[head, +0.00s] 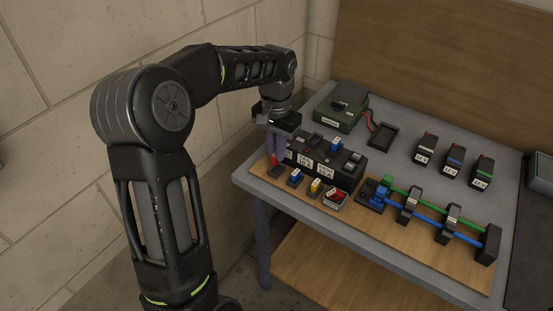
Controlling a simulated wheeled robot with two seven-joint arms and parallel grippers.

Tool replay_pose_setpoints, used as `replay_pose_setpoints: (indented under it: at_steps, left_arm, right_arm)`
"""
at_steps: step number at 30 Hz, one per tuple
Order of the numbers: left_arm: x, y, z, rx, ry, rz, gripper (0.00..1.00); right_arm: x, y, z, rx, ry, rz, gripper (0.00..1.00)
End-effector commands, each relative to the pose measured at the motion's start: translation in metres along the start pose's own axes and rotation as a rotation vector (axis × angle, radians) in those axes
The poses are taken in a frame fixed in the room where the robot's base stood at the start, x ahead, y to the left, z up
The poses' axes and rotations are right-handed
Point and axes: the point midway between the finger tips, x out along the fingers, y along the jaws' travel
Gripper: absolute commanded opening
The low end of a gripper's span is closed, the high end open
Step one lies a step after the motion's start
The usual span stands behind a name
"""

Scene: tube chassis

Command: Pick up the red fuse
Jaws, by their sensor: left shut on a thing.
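My left gripper (276,152) points straight down at the left end of the board. It is shut on a small red fuse (275,160), of which only a little shows between and below the fingers. The fuse is just over a small dark holder (277,172); I cannot tell whether the two touch. A blue fuse (296,176) and a yellow fuse (315,186) stand in a row to the right. A small grey tray (329,203) with a red and white piece (335,195) in it ends that row. My right gripper is not in view.
A black fuse box (320,174) stands close right of my left gripper. Blue and green tubes (427,214) run through dark clamps on the wooden board. A green box (337,113) and several labelled blocks (453,156) stand farther back. A wall is at the left.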

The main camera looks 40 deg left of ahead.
Motion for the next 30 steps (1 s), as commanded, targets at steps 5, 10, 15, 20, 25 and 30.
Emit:
replay_pose_setpoints:
  at_steps: [5,10,15,20,25,30]
  left_arm:
    - [-0.036,0.0,-0.001,0.0,0.004,-0.001,0.0]
    - [-0.059,0.0,0.0,0.0,0.002,0.0,0.0]
    - [-0.066,0.0,0.0,0.0,0.0,0.001,0.0]
    - [-0.066,0.0,0.0,0.0,0.0,0.0,0.0]
    - [-0.065,0.0,0.0,0.0,0.0,0.0,0.0]
    - [-0.065,0.0,0.0,0.0,0.0,0.0,0.0]
  right_arm:
    - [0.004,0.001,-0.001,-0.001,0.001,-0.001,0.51]
    - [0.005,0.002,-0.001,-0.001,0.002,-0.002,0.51]
    - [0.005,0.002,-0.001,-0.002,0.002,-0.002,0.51]
    - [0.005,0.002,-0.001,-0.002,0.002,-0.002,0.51]
    - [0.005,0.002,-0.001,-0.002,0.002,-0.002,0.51]
    - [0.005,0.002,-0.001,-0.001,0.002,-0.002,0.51]
